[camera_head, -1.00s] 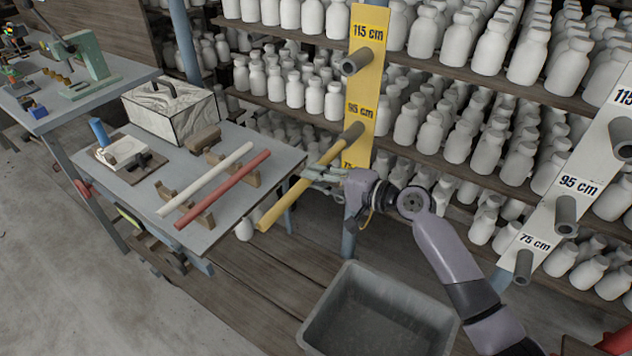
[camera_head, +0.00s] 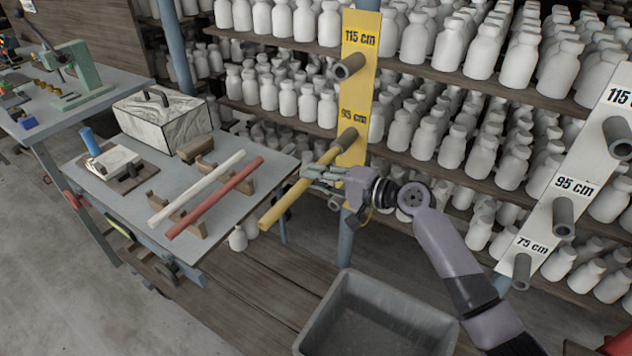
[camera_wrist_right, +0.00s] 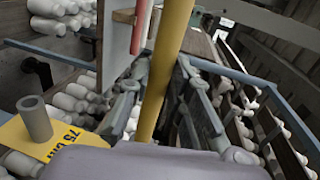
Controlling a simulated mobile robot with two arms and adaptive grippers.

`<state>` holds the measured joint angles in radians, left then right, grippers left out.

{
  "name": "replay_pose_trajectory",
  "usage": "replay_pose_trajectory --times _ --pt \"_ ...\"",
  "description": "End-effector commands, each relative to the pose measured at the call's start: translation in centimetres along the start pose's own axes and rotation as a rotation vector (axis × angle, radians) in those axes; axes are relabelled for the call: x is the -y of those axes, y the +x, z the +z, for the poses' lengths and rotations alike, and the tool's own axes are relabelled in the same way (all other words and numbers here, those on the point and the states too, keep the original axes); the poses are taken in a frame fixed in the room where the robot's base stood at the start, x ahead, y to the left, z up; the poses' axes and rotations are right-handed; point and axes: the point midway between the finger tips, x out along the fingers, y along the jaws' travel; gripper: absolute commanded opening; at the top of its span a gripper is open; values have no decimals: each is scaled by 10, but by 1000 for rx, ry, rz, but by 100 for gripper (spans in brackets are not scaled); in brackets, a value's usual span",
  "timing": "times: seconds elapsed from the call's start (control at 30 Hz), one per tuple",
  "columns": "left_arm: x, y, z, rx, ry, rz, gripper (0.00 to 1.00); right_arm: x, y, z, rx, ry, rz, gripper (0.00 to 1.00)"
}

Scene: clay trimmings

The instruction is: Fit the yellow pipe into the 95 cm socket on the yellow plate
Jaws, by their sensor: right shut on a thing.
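The yellow plate (camera_head: 361,65) stands upright before the shelves, with grey sockets marked 115 cm and 95 cm. The yellow pipe (camera_head: 292,200) slants up from lower left, and its far end meets the mouth of the 95 cm socket (camera_head: 347,139). How deep it sits inside I cannot tell. My right gripper (camera_head: 312,177) is shut around the pipe, below and left of that socket. In the right wrist view the pipe (camera_wrist_right: 170,60) runs between the fingers (camera_wrist_right: 158,100), and the 75 cm socket (camera_wrist_right: 35,118) shows at left. My left gripper is not in view.
A table (camera_head: 110,203) at left holds a white pipe (camera_head: 197,188) and a red pipe (camera_head: 215,197) on wooden rests, beside a marbled box (camera_head: 160,120). A white plate (camera_head: 584,165) with sockets stands at right. A grey bin (camera_head: 375,318) is below my right arm.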

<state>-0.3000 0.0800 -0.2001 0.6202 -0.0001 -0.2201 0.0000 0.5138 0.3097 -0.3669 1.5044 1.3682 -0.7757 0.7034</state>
Motion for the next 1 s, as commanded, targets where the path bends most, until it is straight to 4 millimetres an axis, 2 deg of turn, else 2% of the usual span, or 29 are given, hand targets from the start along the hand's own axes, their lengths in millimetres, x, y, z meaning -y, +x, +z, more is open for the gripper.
replay_pose_trajectory --times 1.0 --pt "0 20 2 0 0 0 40 0 0 -26 -1 -1 -2 0"
